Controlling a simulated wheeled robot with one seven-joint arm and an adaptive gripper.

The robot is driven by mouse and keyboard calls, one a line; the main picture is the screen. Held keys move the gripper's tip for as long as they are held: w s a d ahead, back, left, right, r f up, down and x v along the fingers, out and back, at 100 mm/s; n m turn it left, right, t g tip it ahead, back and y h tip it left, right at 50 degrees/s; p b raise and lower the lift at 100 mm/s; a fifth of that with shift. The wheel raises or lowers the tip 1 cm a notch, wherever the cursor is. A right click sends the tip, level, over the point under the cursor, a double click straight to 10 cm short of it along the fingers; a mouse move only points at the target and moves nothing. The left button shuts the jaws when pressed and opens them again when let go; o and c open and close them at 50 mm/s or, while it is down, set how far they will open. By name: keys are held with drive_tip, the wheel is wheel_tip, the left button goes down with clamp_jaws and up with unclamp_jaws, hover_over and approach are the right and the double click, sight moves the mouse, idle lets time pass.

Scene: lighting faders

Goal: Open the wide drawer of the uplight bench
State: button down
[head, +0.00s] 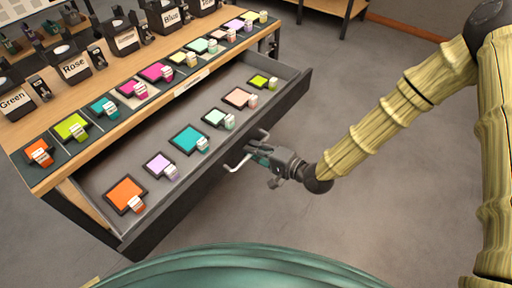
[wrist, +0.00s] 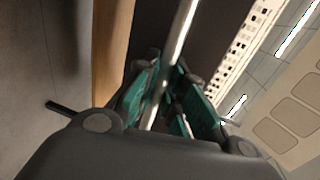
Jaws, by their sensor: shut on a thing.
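The wide drawer (head: 283,112) of the uplight bench (head: 47,182) stands pulled out in the head view, its grey interior showing. Inside lie several framed colour swatches with small tags, among them an orange one (head: 125,194) and a teal one (head: 188,139). My gripper (head: 256,159) is at the outer side of the drawer front, shut on the bar handle (head: 238,165). In the wrist view the metal handle bar (wrist: 178,45) runs between the green finger pads (wrist: 165,100). The exact finger contact is partly hidden.
The bench top holds a row of colour swatches and dark labelled holders, such as Rose (head: 74,68) and Green (head: 14,102). Grey floor (head: 375,190) in front of the drawer is clear apart from my arm. Another table (head: 330,8) stands at the back.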

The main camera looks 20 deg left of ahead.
drive_tip(key=shift+w, duration=0.1)
drive_tip(key=c, duration=1.5)
unclamp_jaws()
drive_tip(key=v, duration=1.2)
drive_tip(key=shift+f, duration=0.1)
